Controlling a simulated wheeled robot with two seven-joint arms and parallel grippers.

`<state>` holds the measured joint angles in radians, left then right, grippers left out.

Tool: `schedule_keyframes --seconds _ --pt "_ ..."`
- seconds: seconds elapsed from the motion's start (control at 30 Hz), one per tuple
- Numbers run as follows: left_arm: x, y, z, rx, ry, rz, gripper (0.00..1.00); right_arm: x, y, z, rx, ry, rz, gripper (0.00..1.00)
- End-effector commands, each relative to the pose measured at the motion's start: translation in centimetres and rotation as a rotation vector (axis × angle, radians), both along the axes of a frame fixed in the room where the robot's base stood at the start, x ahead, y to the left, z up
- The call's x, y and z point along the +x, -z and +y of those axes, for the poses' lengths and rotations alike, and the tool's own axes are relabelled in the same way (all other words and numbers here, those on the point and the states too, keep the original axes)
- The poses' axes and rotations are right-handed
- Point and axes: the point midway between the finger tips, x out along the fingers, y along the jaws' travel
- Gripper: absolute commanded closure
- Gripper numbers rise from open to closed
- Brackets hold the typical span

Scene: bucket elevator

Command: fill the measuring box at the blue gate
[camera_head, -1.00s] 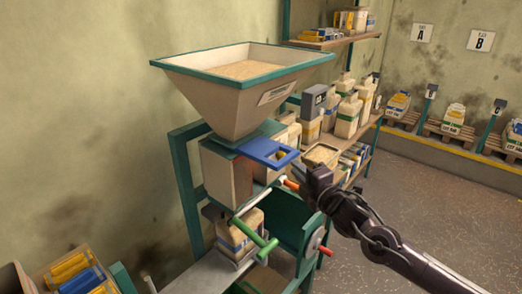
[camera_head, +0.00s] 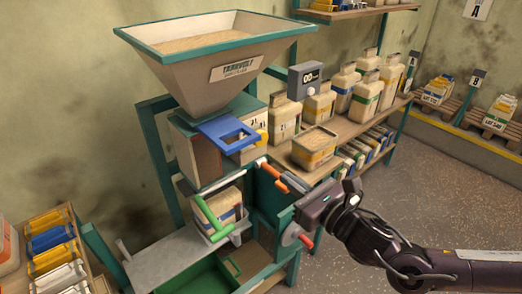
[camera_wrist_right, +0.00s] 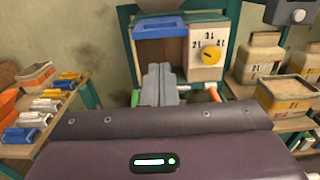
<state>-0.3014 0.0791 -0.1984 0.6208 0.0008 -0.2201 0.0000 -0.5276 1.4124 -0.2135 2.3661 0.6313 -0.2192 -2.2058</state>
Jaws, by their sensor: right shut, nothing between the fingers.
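The blue gate (camera_head: 228,134) is a flat plate with a handle slot, under the grain-filled hopper (camera_head: 215,75). Below it is the measuring box (camera_head: 190,152); its inside is not clear. In the right wrist view its white panel carries a yellow knob (camera_wrist_right: 210,54) and volume marks, with the blue gate (camera_wrist_right: 165,29) at upper left. My right gripper (camera_head: 290,180) is shut and empty, below and right of the gate, close to an orange-tipped lever (camera_head: 267,172). Its fingers (camera_wrist_right: 160,72) point toward the box in the wrist view. My left gripper is not in view.
A green handle (camera_head: 210,219) crosses in front of a carton (camera_head: 223,203) under the box. Floor at right is clear.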

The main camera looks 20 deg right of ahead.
Motion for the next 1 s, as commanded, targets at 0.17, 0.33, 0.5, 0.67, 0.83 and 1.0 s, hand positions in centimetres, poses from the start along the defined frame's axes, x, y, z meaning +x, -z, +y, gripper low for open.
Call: schedule_keyframes --seconds 0.17,0.33,0.5,0.67,0.83,1.0 --pt "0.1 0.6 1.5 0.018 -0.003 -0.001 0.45 1.3 -0.1 0.3 0.006 0.004 -0.007 1.00" --pt "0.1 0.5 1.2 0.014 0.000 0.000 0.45 2.8 -0.3 0.8 0.008 0.005 -0.006 1.00" --pt "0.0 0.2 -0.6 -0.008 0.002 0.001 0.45 4.5 -0.4 1.7 0.009 0.000 -0.005 1.00" --pt "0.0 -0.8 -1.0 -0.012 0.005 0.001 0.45 6.6 -0.5 2.4 0.010 0.001 -0.004 1.00" --pt "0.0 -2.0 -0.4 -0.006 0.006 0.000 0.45 9.3 -0.6 3.5 0.010 -0.001 -0.003 1.00" --pt "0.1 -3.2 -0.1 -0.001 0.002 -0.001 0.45 11.4 -0.5 4.2 0.007 -0.001 -0.001 1.00"
